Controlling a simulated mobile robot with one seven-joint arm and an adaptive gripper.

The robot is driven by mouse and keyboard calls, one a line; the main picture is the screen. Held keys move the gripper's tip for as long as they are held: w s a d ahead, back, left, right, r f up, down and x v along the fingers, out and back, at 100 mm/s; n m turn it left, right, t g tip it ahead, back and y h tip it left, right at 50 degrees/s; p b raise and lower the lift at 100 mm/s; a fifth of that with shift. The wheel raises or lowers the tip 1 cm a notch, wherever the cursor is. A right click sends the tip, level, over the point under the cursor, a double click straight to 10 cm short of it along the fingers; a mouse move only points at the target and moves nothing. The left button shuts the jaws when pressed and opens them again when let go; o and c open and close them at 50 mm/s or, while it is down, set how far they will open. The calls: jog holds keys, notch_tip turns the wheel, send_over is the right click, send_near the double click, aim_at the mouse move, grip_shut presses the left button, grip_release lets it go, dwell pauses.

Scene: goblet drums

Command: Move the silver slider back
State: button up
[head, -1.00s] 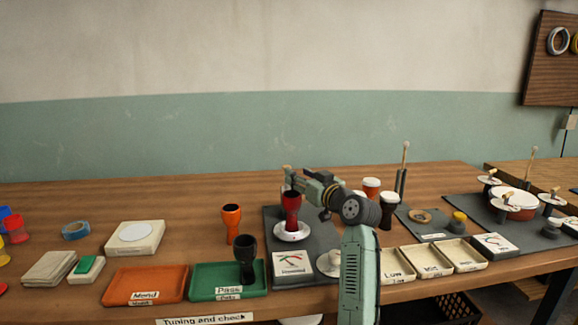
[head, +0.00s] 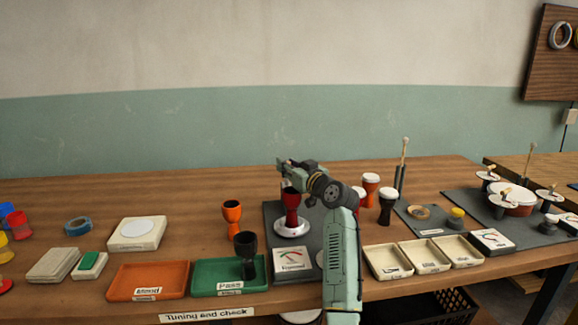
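I cannot make out a silver slider; it may be too small or hidden behind my arm. My gripper (head: 284,164) is above and behind a dark red goblet drum (head: 291,207), at the back of a dark grey mat (head: 312,241). The drum stands upright on a white round stand (head: 291,228) on that mat. The fingers are small and seen from the side, so I cannot tell whether they are open or touch anything. My forearm covers the right part of the mat.
A dial box (head: 291,261) sits at the mat's front. An orange tray (head: 148,281) and a green tray (head: 215,281), holding a black drum (head: 246,256), lie left. An orange drum (head: 232,220) stands behind. Several drums and cream trays (head: 425,256) are right of my arm.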

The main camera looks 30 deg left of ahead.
grip_shut()
dwell(0.3)
jog(key=w+a+b, duration=0.1)
jog(key=w, duration=0.1)
jog(key=w+a, duration=0.1)
jog(key=shift+w+a+f+b, duration=0.1)
jog(key=shift+w+a+b, duration=0.1)
jog(key=shift+w+b, duration=0.2)
jog(key=shift+w+r, duration=0.1)
jog(key=shift+r, duration=0.15)
jog(key=shift+o, duration=1.8)
grip_release()
jog(key=shift+w+a+f, duration=0.1)
jog(key=shift+a+f, duration=0.05)
jog(key=shift+o, duration=0.3)
